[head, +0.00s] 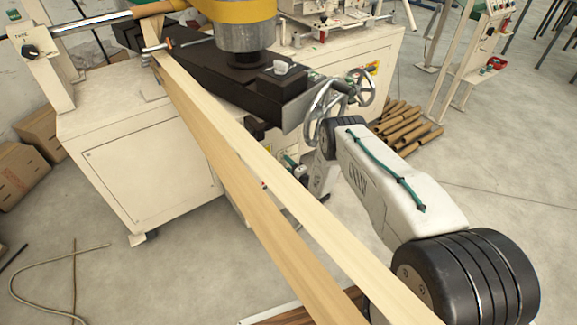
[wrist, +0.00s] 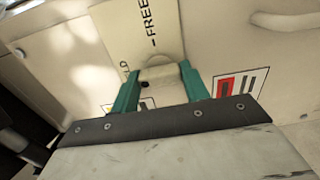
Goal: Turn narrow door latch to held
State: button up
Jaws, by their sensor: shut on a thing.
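In the wrist view the two green fingers of my gripper (wrist: 159,72) are shut on the latch (wrist: 158,88), a pale piece with a small dark hole, from its left and right sides. Behind it is a cream plate (wrist: 128,35) with the printed word "FREE" above the latch. The letters "LD" show beside my left finger, and the rest of that word is hidden. Which mark the latch points to I cannot tell. In the head view the latch is not discernible, and my forearm (head: 375,180) reaches down to the cream machine's front.
The cream winder cabinet (head: 150,160) stands in front of me. Pale strips (head: 240,170) run from it across the view, left of my arm. Handwheels (head: 325,110) stand close to my arm. Cardboard tubes (head: 408,127) lie on the floor at right. A red-and-grey label (wrist: 235,84) is right of the latch.

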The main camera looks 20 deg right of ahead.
dwell(0.4)
jog(key=o, duration=1)
jog(key=v, duration=0.7)
jog(key=shift+s+d, duration=0.1)
jog(key=shift+s, duration=0.25)
